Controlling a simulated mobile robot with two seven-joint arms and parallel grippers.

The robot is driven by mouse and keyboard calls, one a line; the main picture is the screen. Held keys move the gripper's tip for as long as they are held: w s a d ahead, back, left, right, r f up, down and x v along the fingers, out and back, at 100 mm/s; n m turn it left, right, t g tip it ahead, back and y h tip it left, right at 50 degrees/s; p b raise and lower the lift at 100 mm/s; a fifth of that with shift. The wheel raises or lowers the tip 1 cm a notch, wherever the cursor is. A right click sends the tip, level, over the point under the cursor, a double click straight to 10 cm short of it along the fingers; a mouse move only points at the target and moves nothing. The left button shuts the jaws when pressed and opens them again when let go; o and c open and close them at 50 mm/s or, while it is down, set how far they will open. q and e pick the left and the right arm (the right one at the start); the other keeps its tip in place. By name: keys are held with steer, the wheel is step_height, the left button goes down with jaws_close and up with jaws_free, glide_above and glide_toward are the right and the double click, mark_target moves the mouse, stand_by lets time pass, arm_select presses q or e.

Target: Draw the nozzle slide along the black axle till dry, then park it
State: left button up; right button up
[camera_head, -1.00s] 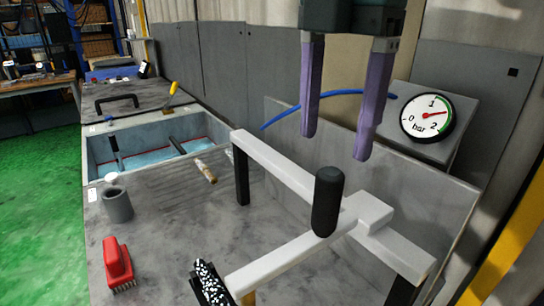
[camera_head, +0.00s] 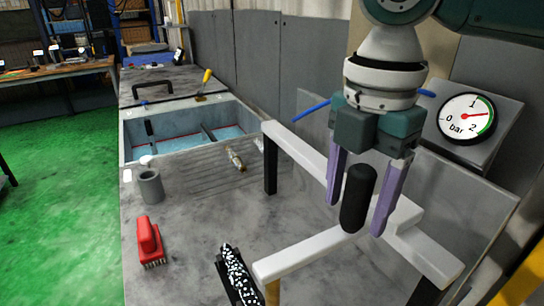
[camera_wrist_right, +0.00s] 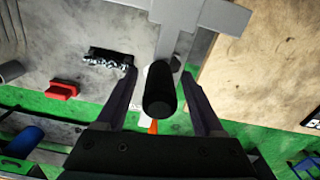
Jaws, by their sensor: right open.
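The nozzle slide is a white bar (camera_head: 305,255) with an upright black handle (camera_head: 358,198). It crosses a white rail (camera_head: 297,152) on dark posts. The black axle (camera_head: 236,272), speckled with white spots, lies near the bottom edge, below the slide's near end; it also shows in the right wrist view (camera_wrist_right: 108,60). My right gripper (camera_head: 355,220) is open, with its purple fingers down on either side of the black handle. In the right wrist view the handle (camera_wrist_right: 159,92) stands between the fingers, with gaps on both sides. My left gripper is not in view.
A pressure gauge (camera_head: 467,118) reads between 1 and 2 bar. A red brush (camera_head: 149,243) and a grey cup (camera_head: 150,187) stand on the table's left side. Behind them is an open trough (camera_head: 135,147). The tabletop (camera_head: 195,225) between brush and rail is clear.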

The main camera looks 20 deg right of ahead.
steer(key=shift+c, duration=0.2)
jaws_close()
stand_by(1.1)
